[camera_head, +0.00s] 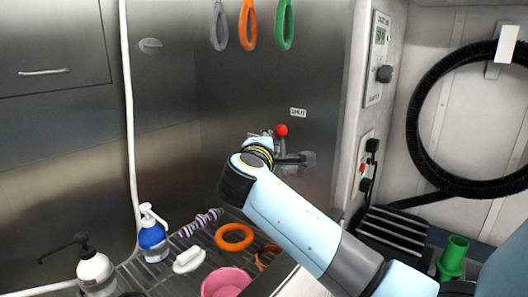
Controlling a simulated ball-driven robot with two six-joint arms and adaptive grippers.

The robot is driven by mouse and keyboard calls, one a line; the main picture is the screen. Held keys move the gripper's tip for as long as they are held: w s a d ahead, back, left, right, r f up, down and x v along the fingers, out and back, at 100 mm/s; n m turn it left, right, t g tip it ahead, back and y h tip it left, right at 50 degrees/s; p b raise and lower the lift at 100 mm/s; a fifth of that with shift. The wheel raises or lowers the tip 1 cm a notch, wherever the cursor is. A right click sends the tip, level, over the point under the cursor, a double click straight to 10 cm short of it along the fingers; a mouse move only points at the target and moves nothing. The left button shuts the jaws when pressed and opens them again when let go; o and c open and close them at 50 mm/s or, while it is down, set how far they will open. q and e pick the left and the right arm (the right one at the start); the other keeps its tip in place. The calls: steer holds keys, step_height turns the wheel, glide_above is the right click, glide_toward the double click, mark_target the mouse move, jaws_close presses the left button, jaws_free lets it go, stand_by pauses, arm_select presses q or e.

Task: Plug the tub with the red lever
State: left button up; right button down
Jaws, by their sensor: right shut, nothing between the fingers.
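The red lever's round red knob (282,130) stands out from the steel back wall, just below and left of a small label (298,112) that seems to read "SHUT". Grey metal parts show below the knob, partly behind my wrist. My right gripper (266,137) is at the end of the pale blue arm from the lower right. It is shut and empty, close to the left of the knob; I cannot tell whether they touch. My wrist hides much of the gripper. My left gripper is not in view. The tub's slatted floor (212,262) shows at the bottom.
On the slats are a blue pump bottle (152,238), a white pump bottle (95,270), a brush (188,260), an orange ring (234,237) and a pink bowl (226,284). A black hose (412,130) and control panels (377,60) are at right. Coloured loops (249,25) hang above.

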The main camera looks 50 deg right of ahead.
steer(key=shift+s+r+m, duration=0.25)
steer(key=shift+s+m, duration=0.05)
steer(key=shift+s, duration=0.35)
stand_by(0.4)
